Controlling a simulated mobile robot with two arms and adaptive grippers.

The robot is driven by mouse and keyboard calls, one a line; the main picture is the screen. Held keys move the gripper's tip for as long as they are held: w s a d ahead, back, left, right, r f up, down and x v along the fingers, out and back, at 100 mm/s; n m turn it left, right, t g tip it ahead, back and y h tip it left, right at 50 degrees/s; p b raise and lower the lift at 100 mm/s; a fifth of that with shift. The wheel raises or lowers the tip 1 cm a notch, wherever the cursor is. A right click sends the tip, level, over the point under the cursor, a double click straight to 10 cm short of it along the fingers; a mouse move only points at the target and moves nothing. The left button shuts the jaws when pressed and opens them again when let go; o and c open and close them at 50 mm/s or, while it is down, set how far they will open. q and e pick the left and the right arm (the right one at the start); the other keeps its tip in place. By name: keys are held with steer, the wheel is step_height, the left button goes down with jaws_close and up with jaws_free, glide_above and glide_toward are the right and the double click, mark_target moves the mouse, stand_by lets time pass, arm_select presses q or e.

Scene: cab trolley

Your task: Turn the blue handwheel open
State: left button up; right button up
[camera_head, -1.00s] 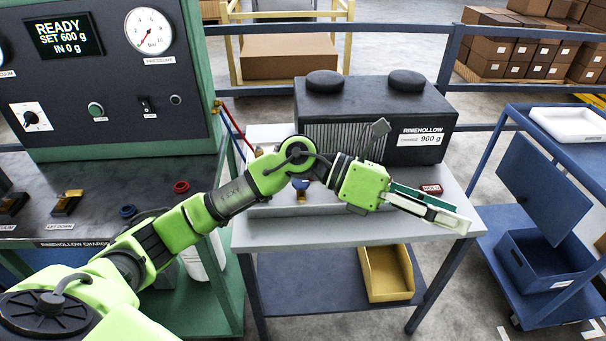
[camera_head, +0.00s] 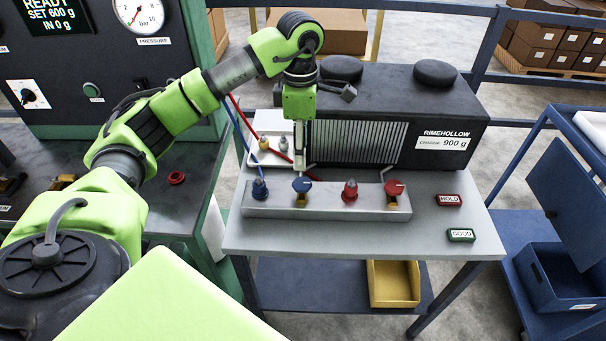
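The blue handwheel (camera_head: 302,185) sits on a brass stem on the grey manifold block (camera_head: 325,211), on the grey trolley top. My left gripper (camera_head: 300,168) points down with its fingertips just above the blue handwheel, or touching it; I cannot tell which. Its fingers are seen edge-on, so their opening is hidden. A red handwheel (camera_head: 394,187) stands at the right end of the same block. My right gripper is out of view.
A blue fitting (camera_head: 260,188) with a hose stands just left of the handwheel, and a red fitting (camera_head: 350,191) to its right. The black Rimehollow unit (camera_head: 440,115) stands behind. HOLD (camera_head: 449,200) and GOOD (camera_head: 461,235) tags lie at the right.

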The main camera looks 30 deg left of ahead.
arm_select(q)
glide_above(302, 183)
step_height(302, 183, down, 4)
steer(key=shift+a+f+p, duration=0.1)
steer(key=shift+p, duration=0.25)
step_height(302, 183, down, 5)
steer(key=shift+f+p, duration=0.15)
steer(key=shift+p, duration=0.3)
steer(key=shift+f, duration=0.45)
steer(key=c, duration=1.1)
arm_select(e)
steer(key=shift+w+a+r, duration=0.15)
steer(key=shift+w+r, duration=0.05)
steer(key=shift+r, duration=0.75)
